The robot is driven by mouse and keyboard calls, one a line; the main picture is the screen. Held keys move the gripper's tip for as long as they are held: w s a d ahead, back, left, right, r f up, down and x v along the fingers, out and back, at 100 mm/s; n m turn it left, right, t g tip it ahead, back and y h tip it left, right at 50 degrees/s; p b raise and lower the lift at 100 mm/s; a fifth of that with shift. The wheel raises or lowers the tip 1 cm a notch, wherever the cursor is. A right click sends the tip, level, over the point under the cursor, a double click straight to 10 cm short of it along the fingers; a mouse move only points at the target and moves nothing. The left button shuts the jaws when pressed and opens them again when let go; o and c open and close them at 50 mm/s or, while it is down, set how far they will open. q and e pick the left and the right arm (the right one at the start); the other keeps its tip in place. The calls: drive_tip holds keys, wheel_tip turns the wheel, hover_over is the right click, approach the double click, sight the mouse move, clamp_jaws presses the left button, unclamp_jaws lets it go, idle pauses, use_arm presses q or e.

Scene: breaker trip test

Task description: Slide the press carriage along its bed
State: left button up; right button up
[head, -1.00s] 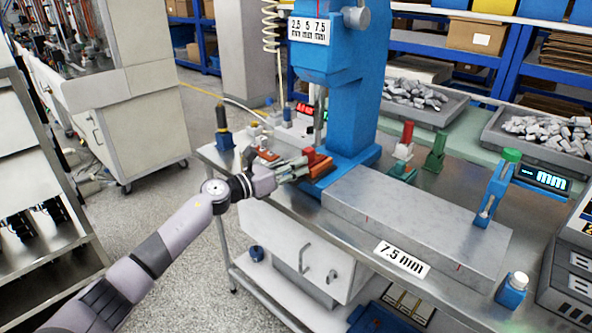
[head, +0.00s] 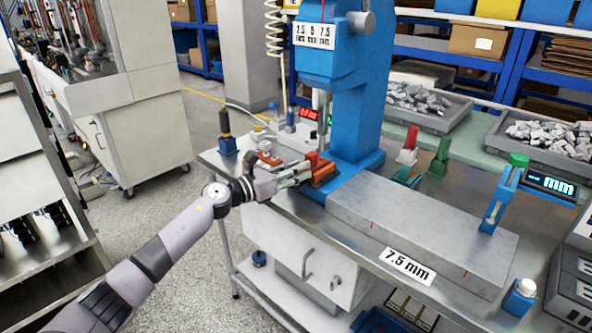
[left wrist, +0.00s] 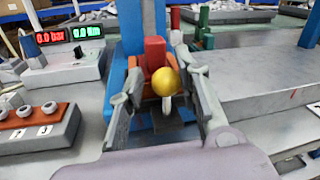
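The press carriage (head: 322,174) is an orange-red block with a red upright piece, at the foot of the blue press (head: 352,90). It sits at the left end of the grey bed (head: 430,225). My left gripper (head: 304,171) is at the carriage's near left side. In the left wrist view, its two fingers (left wrist: 155,85) stand apart on either side of the red upright piece (left wrist: 154,52) and a yellow ball (left wrist: 165,81). Small gaps seem to show beside the red piece; contact is unclear. My right gripper is not in view.
A control box with lit displays (left wrist: 62,72) and a button box (left wrist: 40,128) stand left of the carriage. A blue stop with a green knob (head: 500,200) stands at the bed's right end. The bed's top between is bare. A 7.5 mm label (head: 407,266) lies along its front.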

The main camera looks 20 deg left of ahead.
use_arm(q)
drive_tip(key=shift+s+a+f, duration=0.1)
drive_tip(key=shift+s+a, duration=0.15)
drive_tip(key=shift+s, duration=0.2)
drive_tip(key=v, duration=1.1)
